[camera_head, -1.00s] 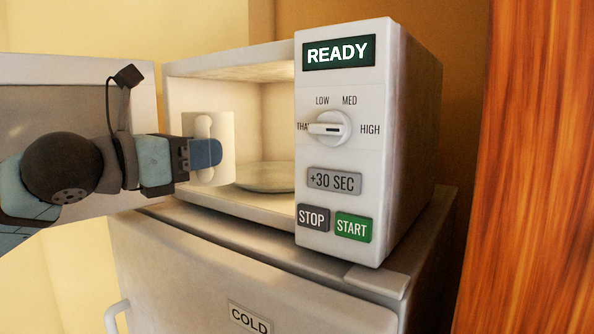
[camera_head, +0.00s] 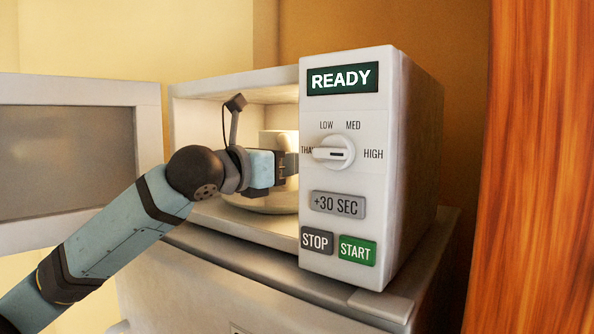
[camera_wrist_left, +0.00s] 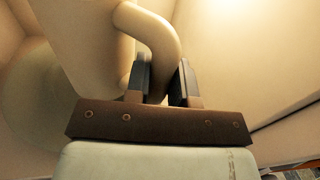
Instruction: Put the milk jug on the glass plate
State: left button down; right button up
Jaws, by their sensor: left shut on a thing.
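The cream milk jug (camera_head: 277,139) is inside the open microwave, mostly hidden behind my left gripper (camera_head: 286,166) in the head view. The left gripper is shut on the jug's handle (camera_wrist_left: 152,30), as the left wrist view shows. The jug looks upright. The glass plate (camera_head: 252,203) lies on the microwave floor under the jug; a round edge of it also shows in the left wrist view (camera_wrist_left: 28,100). I cannot tell whether the jug's base touches the plate. My right gripper is not in view.
The microwave's control panel (camera_head: 345,230), reading READY, bounds the opening on the right, close to my left gripper. The open door (camera_head: 148,130) stands at the left. The microwave sits on a fridge (camera_head: 220,285). A wooden panel (camera_head: 535,170) is at the far right.

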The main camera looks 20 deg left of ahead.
pick_arm(q)
jog(key=x, duration=0.3)
jog(key=shift+w+d, duration=0.15)
jog(key=shift+d, duration=0.05)
jog(key=shift+w+d+f, duration=0.1)
jog(key=shift+f, duration=0.75)
jog(key=shift+s+a+r, duration=0.1)
jog(key=shift+s+a, duration=0.2)
jog(key=c, duration=1)
grip_release()
jog(key=shift+w+d, duration=0.15)
jog(key=shift+d, duration=0.05)
jog(key=shift+a, duration=0.1)
